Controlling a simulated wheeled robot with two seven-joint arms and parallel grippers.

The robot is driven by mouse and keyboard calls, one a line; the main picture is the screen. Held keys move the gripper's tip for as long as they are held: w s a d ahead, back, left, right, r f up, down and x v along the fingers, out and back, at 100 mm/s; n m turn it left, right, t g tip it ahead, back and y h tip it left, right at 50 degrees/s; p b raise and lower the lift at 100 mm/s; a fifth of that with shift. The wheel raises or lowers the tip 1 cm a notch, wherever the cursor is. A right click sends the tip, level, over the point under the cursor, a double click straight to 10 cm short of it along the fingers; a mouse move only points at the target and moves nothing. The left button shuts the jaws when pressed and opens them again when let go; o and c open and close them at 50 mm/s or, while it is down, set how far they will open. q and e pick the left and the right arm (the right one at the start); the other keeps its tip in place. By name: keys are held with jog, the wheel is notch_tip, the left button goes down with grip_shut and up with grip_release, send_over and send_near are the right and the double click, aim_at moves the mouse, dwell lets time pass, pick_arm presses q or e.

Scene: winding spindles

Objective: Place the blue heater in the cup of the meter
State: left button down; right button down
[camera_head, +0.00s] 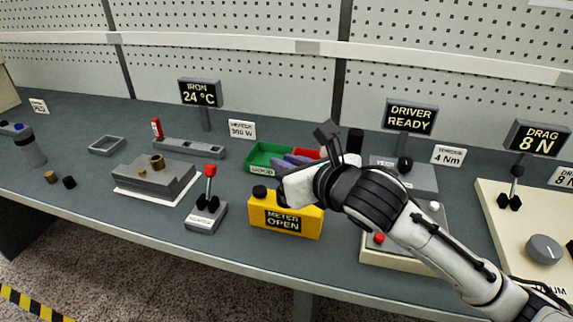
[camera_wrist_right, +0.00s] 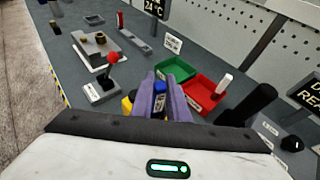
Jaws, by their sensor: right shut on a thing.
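The blue heater (camera_wrist_right: 159,98) stands between the purple fingers of my right gripper (camera_wrist_right: 164,100), which is shut on it. In the head view my right gripper (camera_head: 290,166) is above and just behind the yellow meter (camera_head: 300,223), whose sign reads METER OPEN. A black round part (camera_head: 260,192) sits on the meter's left top. The meter's cup is largely hidden by the gripper, so I cannot tell how the heater lies relative to it. In the wrist view a little of the yellow meter (camera_wrist_right: 127,105) shows left of the fingers. My left gripper is not in view.
Behind the meter are a green bin (camera_head: 262,150) and a red bin (camera_wrist_right: 200,92). A red-knobbed lever (camera_head: 209,180) stands left of the meter. A grey block fixture (camera_head: 150,180) is farther left. A driver station (camera_head: 405,178) stands right, partly behind my arm.

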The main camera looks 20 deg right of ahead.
jog(key=shift+f, duration=0.15)
jog(key=c, duration=1.7)
grip_release()
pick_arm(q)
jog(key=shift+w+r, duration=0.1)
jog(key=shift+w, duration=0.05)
